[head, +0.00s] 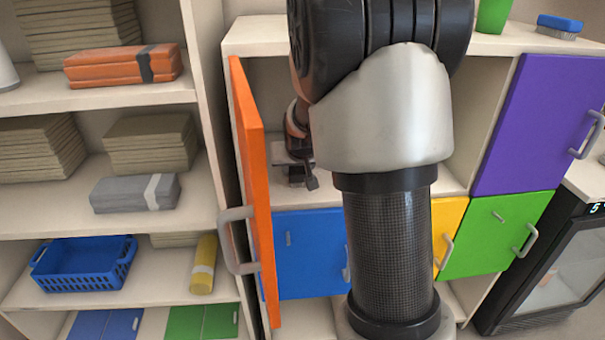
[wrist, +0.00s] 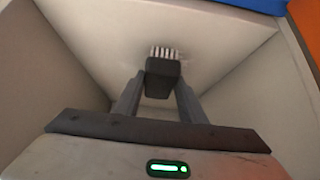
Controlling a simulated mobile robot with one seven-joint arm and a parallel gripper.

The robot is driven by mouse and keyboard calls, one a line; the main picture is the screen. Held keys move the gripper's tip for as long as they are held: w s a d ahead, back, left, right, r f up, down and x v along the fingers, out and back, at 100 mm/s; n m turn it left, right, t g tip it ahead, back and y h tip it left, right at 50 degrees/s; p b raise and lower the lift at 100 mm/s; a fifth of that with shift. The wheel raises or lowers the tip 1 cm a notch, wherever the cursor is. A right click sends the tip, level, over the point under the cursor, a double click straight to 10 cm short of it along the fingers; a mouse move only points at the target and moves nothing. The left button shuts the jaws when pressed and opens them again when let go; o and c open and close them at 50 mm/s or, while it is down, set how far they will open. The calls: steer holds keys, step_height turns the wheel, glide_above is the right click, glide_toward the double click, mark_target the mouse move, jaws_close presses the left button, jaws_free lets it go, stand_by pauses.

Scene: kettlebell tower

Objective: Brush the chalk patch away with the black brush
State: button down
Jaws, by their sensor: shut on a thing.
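The black brush (wrist: 162,77) with short white bristles is held between the two grey fingers of my gripper (wrist: 159,90) in the wrist view. Its bristles point away from me, at or very near a pale panel inside a compartment; I cannot tell if they touch. No chalk patch stands out clearly; any pale mark around the bristles blends with the panel. In the head view my gripper (head: 298,170) is inside the open compartment behind the orange door (head: 256,180), partly hidden by my arm. The brush is too small there to make out surely.
The orange door stands open, close to the left of my arm. Shut blue (head: 308,255), green (head: 492,235) and purple (head: 535,125) doors surround the compartment. A blue brush (head: 559,25) and a green container (head: 493,14) stand on top. Shelves with stacks are left.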

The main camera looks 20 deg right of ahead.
steer(key=shift+w+a, duration=0.1)
steer(key=shift+a, duration=0.25)
steer(key=d+b, duration=0.2)
steer(key=d, duration=0.1)
steer(key=shift+s+f, duration=0.15)
steer(key=shift+s, duration=0.2)
steer(key=shift+s+d+b, duration=0.2)
steer(key=shift+d+b, duration=0.3)
steer(key=shift+d, duration=0.3)
steer(key=shift+r, duration=0.2)
steer(key=shift+r+p, duration=0.75)
steer(key=shift+r, duration=0.3)
